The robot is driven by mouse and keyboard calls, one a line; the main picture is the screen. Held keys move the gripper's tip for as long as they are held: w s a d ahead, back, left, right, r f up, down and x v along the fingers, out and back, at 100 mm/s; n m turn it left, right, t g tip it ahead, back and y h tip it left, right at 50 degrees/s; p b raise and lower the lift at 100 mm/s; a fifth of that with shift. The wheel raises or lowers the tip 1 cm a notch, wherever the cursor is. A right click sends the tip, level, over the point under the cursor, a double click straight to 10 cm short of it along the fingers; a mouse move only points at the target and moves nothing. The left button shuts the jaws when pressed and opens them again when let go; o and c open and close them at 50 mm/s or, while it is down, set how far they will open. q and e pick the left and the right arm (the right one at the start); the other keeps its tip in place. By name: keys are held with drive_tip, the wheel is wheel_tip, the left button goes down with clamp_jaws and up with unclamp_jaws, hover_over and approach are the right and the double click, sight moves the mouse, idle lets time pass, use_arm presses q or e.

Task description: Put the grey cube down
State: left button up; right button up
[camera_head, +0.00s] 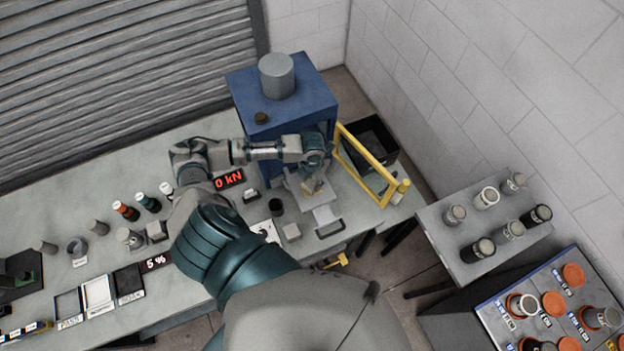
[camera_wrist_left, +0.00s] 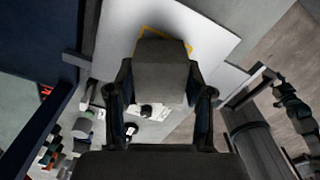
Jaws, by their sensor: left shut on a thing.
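The grey cube (camera_wrist_left: 162,72) is between the two fingers of my left gripper (camera_wrist_left: 161,98) in the left wrist view, and the gripper is shut on it. A pale plate (camera_wrist_left: 210,35) with a yellow outline lies behind the cube. I cannot tell whether the cube touches the plate. In the head view my left gripper (camera_head: 314,176) is over this plate, within the blue press frame, and largely hides the cube. My right gripper is not in view.
The blue frame (camera_head: 307,100) with a grey cylinder on top stands at the back. A yellow guard (camera_head: 362,160) is just right of my gripper, with a black bin (camera_head: 372,142) behind.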

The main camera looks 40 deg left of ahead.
use_arm(q)
drive_tip(key=o, duration=1.4)
drive_tip(key=shift+a, duration=0.15)
drive_tip(key=shift+a+f, duration=0.1)
drive_tip(key=shift+a, duration=0.05)
wheel_tip(320, 180, up, 12)
drive_tip(key=b, duration=0.1)
drive_tip(key=shift+d, duration=0.2)
